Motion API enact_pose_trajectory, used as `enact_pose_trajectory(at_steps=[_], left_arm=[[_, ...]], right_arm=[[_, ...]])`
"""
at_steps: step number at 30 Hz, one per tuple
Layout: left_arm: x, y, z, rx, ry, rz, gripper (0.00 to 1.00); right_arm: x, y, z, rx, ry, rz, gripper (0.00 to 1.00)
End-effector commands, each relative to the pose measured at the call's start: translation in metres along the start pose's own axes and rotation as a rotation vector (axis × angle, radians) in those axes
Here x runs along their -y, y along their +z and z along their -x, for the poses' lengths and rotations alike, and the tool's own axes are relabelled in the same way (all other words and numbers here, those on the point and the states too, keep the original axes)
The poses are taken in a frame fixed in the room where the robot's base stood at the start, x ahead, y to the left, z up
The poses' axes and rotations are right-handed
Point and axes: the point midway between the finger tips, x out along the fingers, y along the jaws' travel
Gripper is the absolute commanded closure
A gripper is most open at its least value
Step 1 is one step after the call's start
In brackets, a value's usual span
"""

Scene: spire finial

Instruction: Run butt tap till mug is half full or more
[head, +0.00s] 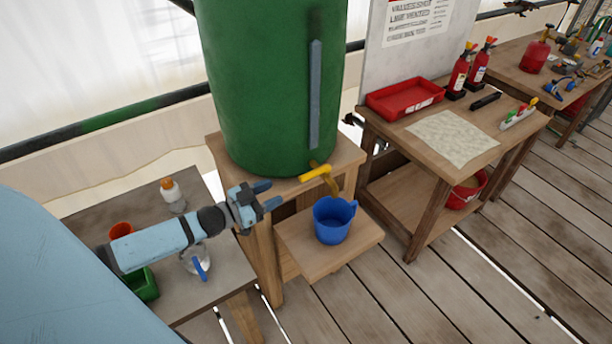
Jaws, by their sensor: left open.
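The green water butt (268,80) stands on a wooden stand. Its tap (322,177) has a yellow handle and sits low on the front, with the spout pointing down. The blue mug (333,221) stands upright on the lower wooden shelf (292,248), below the spout. I see no clear stream of water, and the level inside the mug cannot be made out. My left gripper (271,194) is open and empty, to the left of the tap and apart from it, above and left of the mug. My right gripper is not in view.
A grey side table at left holds a white bottle with an orange cap (172,192), an orange cup (121,230), a green box (143,284) and a clear jug (196,260). A workbench at right bears a red tray (404,98) and fire extinguishers. Plank floor in front is clear.

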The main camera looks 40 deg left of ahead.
Motion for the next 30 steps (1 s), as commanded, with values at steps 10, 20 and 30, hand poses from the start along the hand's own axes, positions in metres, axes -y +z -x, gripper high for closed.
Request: enact_pose_trajectory(at_steps=[10,20,30], left_arm=[[0.001,-0.002,-0.069,-0.001,-0.001,-0.001,0.54],[0.000,0.000,-0.102,0.001,0.000,-0.001,0.54],[0.000,0.000,-0.103,0.002,0.000,-0.001,0.63]], right_arm=[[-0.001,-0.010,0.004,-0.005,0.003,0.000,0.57],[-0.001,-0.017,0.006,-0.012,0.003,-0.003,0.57],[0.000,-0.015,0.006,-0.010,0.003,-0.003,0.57]])
